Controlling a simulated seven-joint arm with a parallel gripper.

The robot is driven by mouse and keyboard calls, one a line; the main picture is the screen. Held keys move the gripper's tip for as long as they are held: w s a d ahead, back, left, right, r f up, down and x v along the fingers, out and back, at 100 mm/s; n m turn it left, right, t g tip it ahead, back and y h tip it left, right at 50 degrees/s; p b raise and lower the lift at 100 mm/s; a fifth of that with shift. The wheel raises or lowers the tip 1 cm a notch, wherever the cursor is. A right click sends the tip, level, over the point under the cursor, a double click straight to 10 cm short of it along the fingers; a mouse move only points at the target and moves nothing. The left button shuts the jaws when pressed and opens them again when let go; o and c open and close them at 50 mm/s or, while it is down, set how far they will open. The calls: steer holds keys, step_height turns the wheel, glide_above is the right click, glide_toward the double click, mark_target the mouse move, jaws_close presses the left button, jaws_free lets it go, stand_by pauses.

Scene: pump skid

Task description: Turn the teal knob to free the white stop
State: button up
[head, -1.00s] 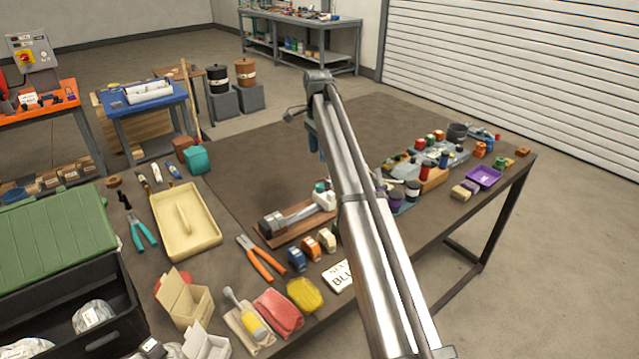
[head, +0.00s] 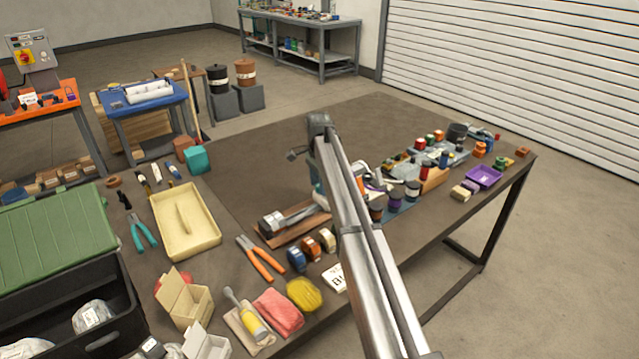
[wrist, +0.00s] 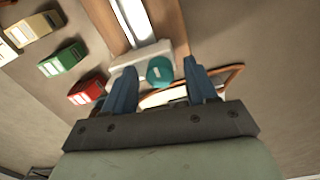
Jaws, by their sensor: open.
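The teal knob (wrist: 159,70) is round with a pale mark on its face, and it sits at the white stop (wrist: 124,63), a pale block across the metal bar (wrist: 137,18). My gripper (wrist: 160,66) is open in the wrist view. Its two blue fingers reach toward the knob, one on each side, with a gap visible at least on the right; I cannot tell whether either touches. In the head view the wooden base (head: 285,233) carries the bar, and my arm hides the knob and stop.
Small red (wrist: 86,92), green (wrist: 62,61) and cream (wrist: 34,29) blocks stand left of the base in the wrist view. Orange-handled pliers (head: 262,260) lie left of the base. Crowded jars and a purple tray (head: 484,177) stand right. The table's back is clear.

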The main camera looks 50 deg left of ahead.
steer(key=shift+c, duration=0.5)
steer(key=c, duration=1)
steer(key=shift+o, duration=0.2)
steer(key=shift+n, duration=0.4)
steer(key=n, duration=0.8)
steer(key=shift+n, duration=0.3)
jaws_close()
steer(key=n, duration=0.8)
steer(key=shift+d, duration=0.1)
jaws_free()
steer(key=shift+n, duration=0.4)
